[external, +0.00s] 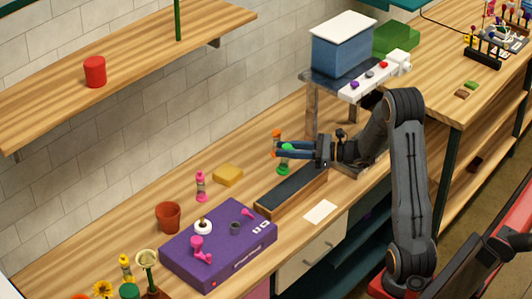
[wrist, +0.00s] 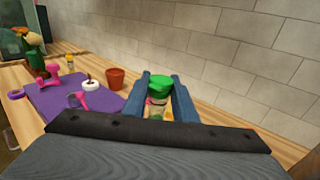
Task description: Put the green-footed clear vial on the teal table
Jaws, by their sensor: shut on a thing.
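The green-footed clear vial (external: 283,168) is upright between the blue fingers of my gripper (external: 287,149), with its green top at finger height and its green foot below. My gripper is shut on it above the wooden bench. The vial's green top also shows in the wrist view (wrist: 160,82) between the fingers; its lower part is mostly hidden there. A teal surface (external: 425,4) shows at the top edge of the external view, largely cut off; I cannot tell for sure that it is the teal table.
An orange-ended vial (external: 277,134) stands close behind my gripper. A dark trough (external: 292,190), yellow block (external: 228,175), pink vial (external: 201,187), terracotta pot (external: 168,217) and purple board (external: 238,262) share the bench. A blue box (external: 342,48) stands on a metal stand behind.

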